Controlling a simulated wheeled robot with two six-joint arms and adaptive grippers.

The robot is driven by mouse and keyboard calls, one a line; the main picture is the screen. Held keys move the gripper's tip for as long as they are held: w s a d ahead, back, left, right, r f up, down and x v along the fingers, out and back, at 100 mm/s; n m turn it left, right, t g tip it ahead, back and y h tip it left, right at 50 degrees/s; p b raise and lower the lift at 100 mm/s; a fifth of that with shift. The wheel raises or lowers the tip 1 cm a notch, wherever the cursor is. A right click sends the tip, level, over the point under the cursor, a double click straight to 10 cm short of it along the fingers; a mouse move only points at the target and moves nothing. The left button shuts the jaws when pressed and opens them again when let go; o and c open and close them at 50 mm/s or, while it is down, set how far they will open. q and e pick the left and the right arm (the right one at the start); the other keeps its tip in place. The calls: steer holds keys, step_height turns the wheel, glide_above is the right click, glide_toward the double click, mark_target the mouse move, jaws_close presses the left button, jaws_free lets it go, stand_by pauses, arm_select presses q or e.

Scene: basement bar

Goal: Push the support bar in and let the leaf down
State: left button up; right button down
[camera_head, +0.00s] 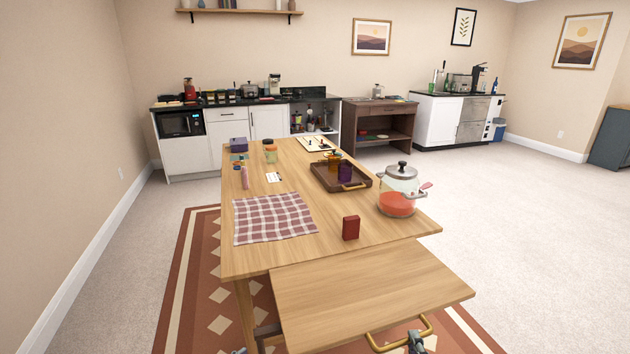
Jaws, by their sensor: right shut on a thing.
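The wooden leaf (370,290) extends from the near end of the wooden table (345,240). It looks about level, with a visible seam between the two. A brass handle (385,346) shows at the leaf's near edge; I cannot tell whether it belongs to the support bar or the leaf. My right gripper (416,343) is shut on this handle, at its right part, and is cut by the bottom edge. The support bar under the leaf is mostly hidden. A small grey tip of my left gripper (240,351) may show at the bottom edge; its jaws cannot be made out.
On the table are a red box (351,228) near the leaf, a checked cloth (272,218), a glass pot (398,195) of red contents, and a dark tray (322,178). A patterned rug (190,285) lies under the table. Carpet at the right is clear.

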arm_select(q)
steer(key=shift+x, duration=2)
steer(key=v, duration=0.7)
steer(key=s+n+t+y, duration=0.3)
steer(key=s+n+y, duration=0.1)
steer(key=s+y, duration=0.1)
steer(key=d+x, duration=0.1)
steer(key=x, duration=1)
steer(key=shift+s+d+r, duration=0.15)
steer(key=shift+s+r, duration=0.05)
steer(key=shift+r, duration=0.15)
steer(key=shift+c, duration=0.5)
